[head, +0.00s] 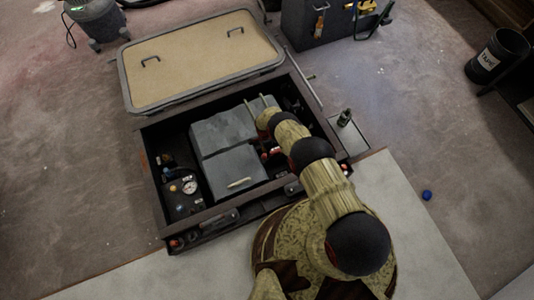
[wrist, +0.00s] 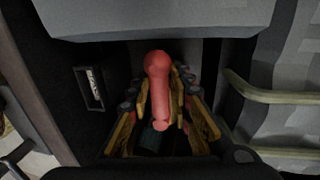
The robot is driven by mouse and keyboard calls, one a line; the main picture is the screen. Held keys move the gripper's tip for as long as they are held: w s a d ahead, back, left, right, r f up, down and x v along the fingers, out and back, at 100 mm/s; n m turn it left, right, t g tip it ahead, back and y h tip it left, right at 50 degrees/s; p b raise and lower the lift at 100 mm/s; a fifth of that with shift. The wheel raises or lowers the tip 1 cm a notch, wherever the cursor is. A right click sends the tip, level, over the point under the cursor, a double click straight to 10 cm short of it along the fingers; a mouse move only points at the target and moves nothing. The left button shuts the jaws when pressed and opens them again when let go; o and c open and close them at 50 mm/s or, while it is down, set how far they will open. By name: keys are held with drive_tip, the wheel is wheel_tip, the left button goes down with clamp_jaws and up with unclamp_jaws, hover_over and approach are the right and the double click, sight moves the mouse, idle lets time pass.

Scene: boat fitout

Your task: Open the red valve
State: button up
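The red valve (wrist: 158,76) shows in the wrist view as a red handle with a rounded end, running down the picture between the fingers of my gripper (wrist: 159,97). The two fingers are drawn in close along both sides of the handle and appear shut on it. Its lower end and mount are hidden among the finger links. In the head view my arm reaches over the open dark hatch (head: 206,215), and my arm hides the fingertips. Small red parts show beside the arm there, but I cannot tell which is the valve.
Grey boxes (head: 228,150) fill the middle of the hatch. A round gauge (head: 190,187) sits at its left. The beige lid (head: 200,60) stands open behind. A pale pipe (wrist: 285,97) lies right of my gripper.

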drive_tip(key=shift+o, duration=1.3)
wheel_tip(320, 180, up, 12)
drive_tip(key=w, duration=0.2)
drive_tip(key=shift+a+f, duration=0.15)
drive_tip(key=shift+a, duration=0.25)
drive_tip(key=shift+w, duration=0.1)
